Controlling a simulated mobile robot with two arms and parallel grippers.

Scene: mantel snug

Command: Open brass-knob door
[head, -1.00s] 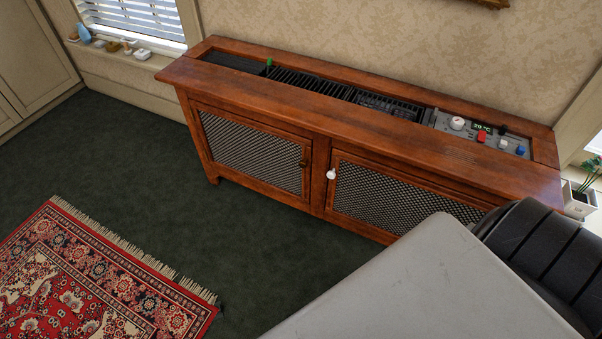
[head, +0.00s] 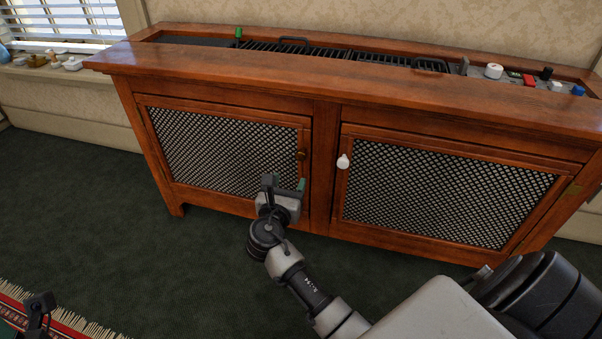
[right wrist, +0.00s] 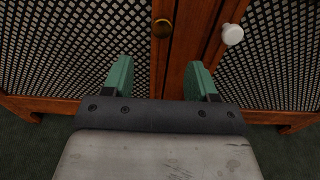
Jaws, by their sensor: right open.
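The brass knob (head: 301,155) is on the right edge of the left mesh door (head: 222,150) of a wooden cabinet; that door looks shut. The knob also shows in the right wrist view (right wrist: 162,28), just above the gap between the fingers. My right gripper (head: 284,184) is open and empty, in front of the left door and below the knob, apart from it. Its two green fingers also show in the right wrist view (right wrist: 159,75). A dark part of my left gripper (head: 38,310) shows at the bottom left corner; its jaws are unclear.
A white knob (head: 343,161) is on the right mesh door (head: 440,190), close beside the brass knob; that door looks shut. The cabinet top (head: 330,85) holds dark grilles and controls. Green carpet (head: 120,240) is free in front; a red rug (head: 60,325) lies at lower left.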

